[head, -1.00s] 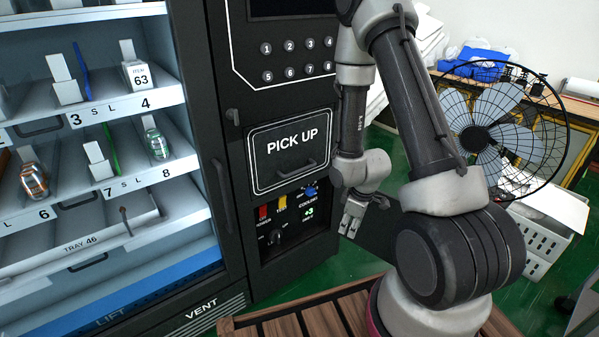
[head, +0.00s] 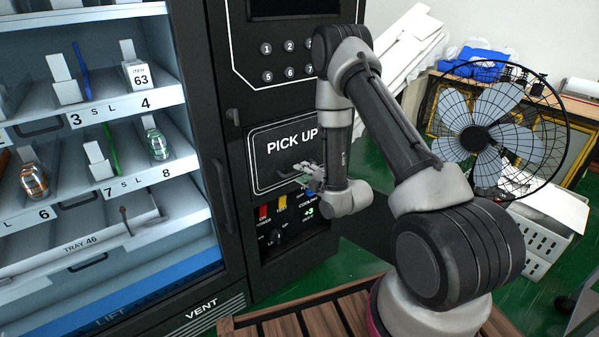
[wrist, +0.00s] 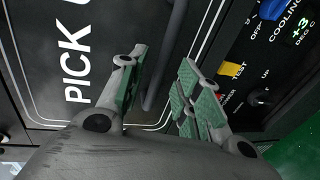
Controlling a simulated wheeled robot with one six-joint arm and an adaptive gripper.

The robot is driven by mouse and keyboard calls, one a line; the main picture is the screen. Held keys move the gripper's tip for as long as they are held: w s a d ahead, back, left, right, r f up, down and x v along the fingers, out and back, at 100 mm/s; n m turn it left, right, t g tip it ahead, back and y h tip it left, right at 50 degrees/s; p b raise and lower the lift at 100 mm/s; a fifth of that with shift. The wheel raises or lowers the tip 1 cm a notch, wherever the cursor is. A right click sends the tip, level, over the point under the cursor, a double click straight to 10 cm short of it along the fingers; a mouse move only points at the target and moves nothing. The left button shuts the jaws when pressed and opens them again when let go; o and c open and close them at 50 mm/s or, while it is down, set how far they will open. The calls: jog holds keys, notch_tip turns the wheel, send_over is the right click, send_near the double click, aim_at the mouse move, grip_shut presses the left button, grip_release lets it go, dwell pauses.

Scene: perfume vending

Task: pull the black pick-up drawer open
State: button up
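The black pick-up drawer (head: 268,165) has a white outline and white "PICK UP" lettering, and its front looks flush with the machine. My gripper (head: 308,172) is in front of the right part of the drawer, at its handle. In the wrist view my gripper (wrist: 165,75) is open, with green-padded fingers spread apart. The dark bar handle (wrist: 177,40) runs up the picture from between the fingers. I cannot tell whether either finger touches it. In the head view my arm and fingers hide much of the handle and the drawer's right edge.
A control panel (head: 268,213) with red, yellow and blue controls lies just below the drawer. The keypad (head: 266,76) is above it. Glass-door shelves of perfume are at left. A caged fan (head: 490,130) stands at right. A slatted wooden platform (head: 305,318) is in front.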

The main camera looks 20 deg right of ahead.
jog(key=shift+x, duration=1.5)
grip_shut()
jog(key=shift+s, duration=0.1)
